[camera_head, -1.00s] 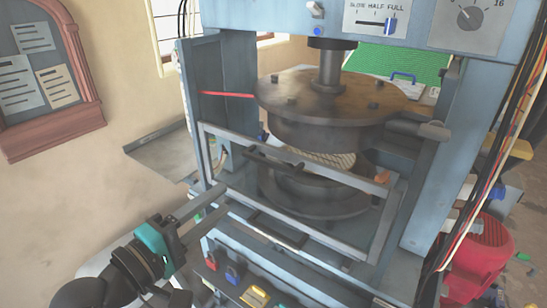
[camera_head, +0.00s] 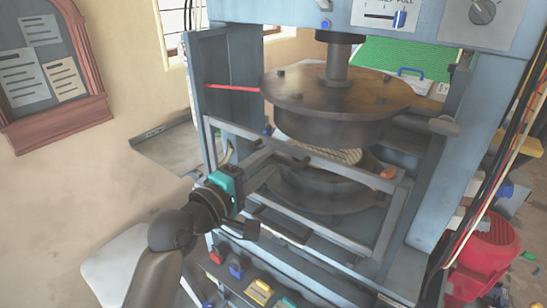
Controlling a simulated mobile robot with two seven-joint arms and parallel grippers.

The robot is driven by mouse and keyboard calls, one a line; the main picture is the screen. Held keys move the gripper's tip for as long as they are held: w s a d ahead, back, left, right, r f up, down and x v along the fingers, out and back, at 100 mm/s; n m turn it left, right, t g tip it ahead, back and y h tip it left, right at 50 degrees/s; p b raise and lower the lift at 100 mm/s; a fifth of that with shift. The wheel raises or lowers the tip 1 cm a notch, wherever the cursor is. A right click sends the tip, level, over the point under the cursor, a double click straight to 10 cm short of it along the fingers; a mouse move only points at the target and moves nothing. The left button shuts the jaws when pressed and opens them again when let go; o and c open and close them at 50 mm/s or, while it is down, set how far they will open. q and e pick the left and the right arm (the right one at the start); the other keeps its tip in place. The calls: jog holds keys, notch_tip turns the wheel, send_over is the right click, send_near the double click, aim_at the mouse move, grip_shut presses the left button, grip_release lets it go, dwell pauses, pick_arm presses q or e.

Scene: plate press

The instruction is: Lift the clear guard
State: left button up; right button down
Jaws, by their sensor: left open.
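The clear guard (camera_head: 396,222) is a grey rectangular frame with a see-through pane, standing across the front of the press opening. It is down, in front of the round press plates. My right gripper is not in view.
The dark upper press plate (camera_head: 335,98) hangs behind the guard, above the lower plate (camera_head: 325,190). A ribbed pale thing (camera_head: 343,156) shows between them. A red motor (camera_head: 487,248) and cables stand at the right.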

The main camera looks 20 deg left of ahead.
pick_arm(q)
jog(key=shift+x, duration=1.5)
grip_shut()
dwell(0.4)
